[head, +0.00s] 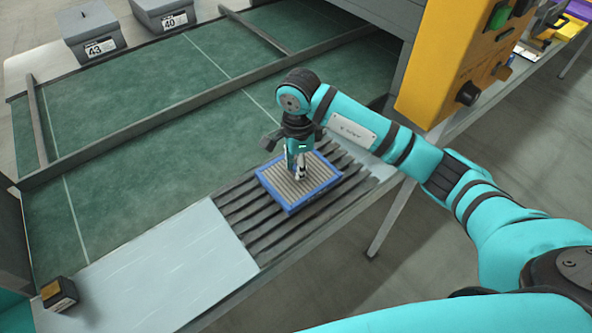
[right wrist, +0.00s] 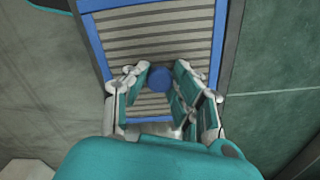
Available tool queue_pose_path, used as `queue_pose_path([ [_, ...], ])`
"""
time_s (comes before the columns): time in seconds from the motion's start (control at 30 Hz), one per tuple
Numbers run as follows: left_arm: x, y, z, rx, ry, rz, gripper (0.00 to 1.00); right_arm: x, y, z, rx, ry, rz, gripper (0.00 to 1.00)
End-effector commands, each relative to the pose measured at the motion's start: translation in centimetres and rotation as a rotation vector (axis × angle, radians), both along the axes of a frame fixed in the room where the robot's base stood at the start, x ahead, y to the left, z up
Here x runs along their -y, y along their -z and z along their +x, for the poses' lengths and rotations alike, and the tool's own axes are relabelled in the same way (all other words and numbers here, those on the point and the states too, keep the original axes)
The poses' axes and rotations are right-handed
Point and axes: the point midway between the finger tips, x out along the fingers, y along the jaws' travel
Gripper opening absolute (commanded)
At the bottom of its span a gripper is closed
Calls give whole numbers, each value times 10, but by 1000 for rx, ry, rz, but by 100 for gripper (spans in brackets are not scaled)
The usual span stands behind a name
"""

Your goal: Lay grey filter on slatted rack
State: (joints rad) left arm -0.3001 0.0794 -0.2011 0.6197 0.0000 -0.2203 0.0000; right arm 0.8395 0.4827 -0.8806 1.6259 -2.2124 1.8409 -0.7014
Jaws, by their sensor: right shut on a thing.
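The grey filter (head: 318,188) is a pleated panel in a blue frame. In the head view it is over the slatted rack (head: 263,222), lying roughly flat and turned at a slight angle to the slats. I cannot tell whether it touches the slats. My right gripper (head: 300,173) points down at the filter's middle. In the right wrist view its fingers are shut on the blue knob (right wrist: 160,77) of the filter, with the grey pleats (right wrist: 150,40) behind. The fingers hide part of the filter. My left gripper is not in view.
A smooth pale plate (head: 165,270) adjoins the rack on the left, with a small black and yellow box (head: 59,294) at its end. A green conveyor bed (head: 180,150) with grey rails lies behind. A yellow control box (head: 450,60) stands at the right.

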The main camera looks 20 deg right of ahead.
Motion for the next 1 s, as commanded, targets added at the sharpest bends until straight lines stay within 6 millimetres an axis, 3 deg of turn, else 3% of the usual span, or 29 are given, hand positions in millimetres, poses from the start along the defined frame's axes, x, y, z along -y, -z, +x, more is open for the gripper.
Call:
queue_pose_path([
  [0.17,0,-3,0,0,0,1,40,-5,7,1,-3,2,-2,0],
  [0.4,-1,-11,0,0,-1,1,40,-5,35,0,-2,1,0,0],
  [0.77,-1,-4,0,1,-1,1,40,-4,41,1,1,0,-1,0],
  [0.8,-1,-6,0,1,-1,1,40,-4,40,1,1,0,-1,28],
  [0.93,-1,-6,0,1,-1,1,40,-4,39,1,0,0,-1,45],
  [1.0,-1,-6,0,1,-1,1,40,-4,39,1,0,0,-1,47],
])
